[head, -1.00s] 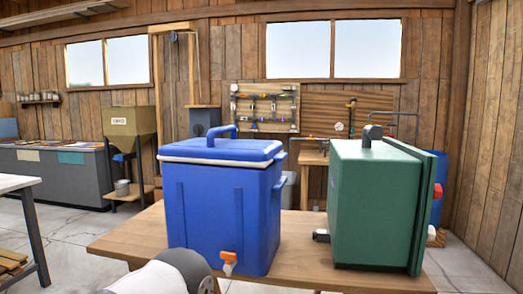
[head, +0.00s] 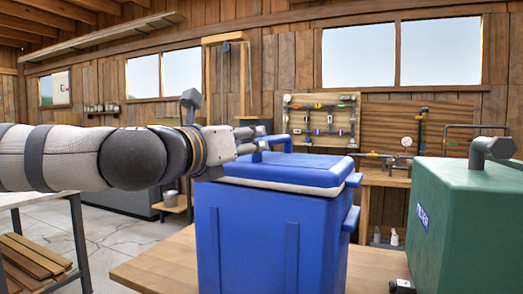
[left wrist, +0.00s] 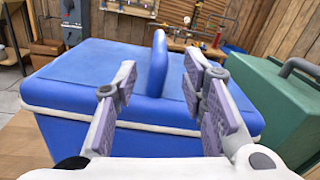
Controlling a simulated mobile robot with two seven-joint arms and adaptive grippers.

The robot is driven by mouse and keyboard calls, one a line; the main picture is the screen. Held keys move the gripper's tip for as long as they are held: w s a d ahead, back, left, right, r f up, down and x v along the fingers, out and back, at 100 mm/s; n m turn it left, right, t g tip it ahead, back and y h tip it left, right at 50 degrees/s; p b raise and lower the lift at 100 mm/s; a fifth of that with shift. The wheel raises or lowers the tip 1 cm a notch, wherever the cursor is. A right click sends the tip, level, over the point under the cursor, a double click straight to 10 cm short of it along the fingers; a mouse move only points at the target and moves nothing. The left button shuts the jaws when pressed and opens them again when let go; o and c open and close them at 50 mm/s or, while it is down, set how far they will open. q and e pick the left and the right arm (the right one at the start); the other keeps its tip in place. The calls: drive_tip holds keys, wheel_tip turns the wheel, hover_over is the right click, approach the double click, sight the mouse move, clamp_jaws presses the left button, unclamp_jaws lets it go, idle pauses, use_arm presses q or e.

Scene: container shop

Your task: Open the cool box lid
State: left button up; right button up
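The blue cool box (head: 270,235) stands on a wooden table in the head view. Its blue lid (head: 300,170), with a pale rim, lies closed on top. An upright blue loop handle (head: 287,143) rises from the lid and shows in the left wrist view (left wrist: 157,62). My left gripper (head: 258,142) comes in level from the left, just above the lid. In the left wrist view (left wrist: 160,80) its fingers are apart, with the handle showing in the gap between the fingertips. I cannot tell whether they touch it. My right gripper is not in view.
A green box (head: 455,210) with a grey top handle stands close on the right of the cool box. The wooden table (head: 160,268) has bare room at left. A tool board (head: 320,120) and a workbench (head: 385,178) are behind.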

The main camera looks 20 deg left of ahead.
use_arm(q)
drive_tip(key=w, duration=0.6)
drive_tip(key=w+d, duration=0.1)
drive_tip(key=w, duration=0.2)
drive_tip(key=shift+f, duration=0.2)
clamp_jaws()
